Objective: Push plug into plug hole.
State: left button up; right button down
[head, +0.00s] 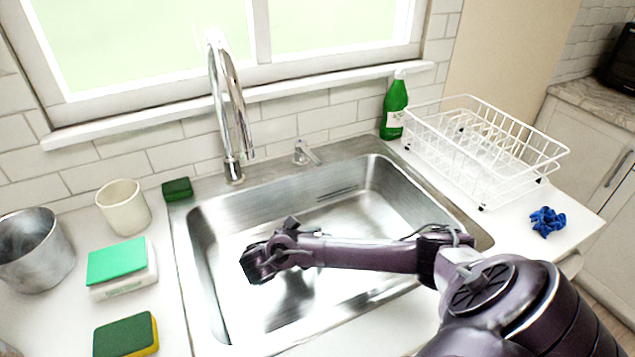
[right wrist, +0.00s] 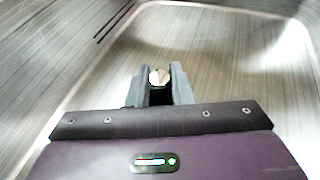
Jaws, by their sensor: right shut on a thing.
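My right gripper (head: 257,264) reaches from the right into the steel sink (head: 405,193) and is over its left-middle part. In the right wrist view the fingers (right wrist: 159,85) are close together on a small shiny round metal piece, which looks like the plug (right wrist: 159,76). In the head view the plug is hidden by the gripper. The plug hole cannot be made out in either view; my gripper and arm cover part of the sink floor. My left gripper is not in view.
A tall chrome tap (head: 231,120) stands behind the sink, with a green bottle (head: 394,107) and a white dish rack (head: 480,150) at the right. A cup (head: 124,208), sponges (head: 125,336) and a metal pot (head: 35,252) stand at the left. The sink's walls surround my gripper.

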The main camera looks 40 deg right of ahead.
notch_tip(320, 180, down, 2)
jog(key=shift+w+f, duration=0.1)
jog(key=shift+f, duration=0.05)
jog(key=shift+f, duration=0.15)
jog(key=c, duration=1.3)
grip_release()
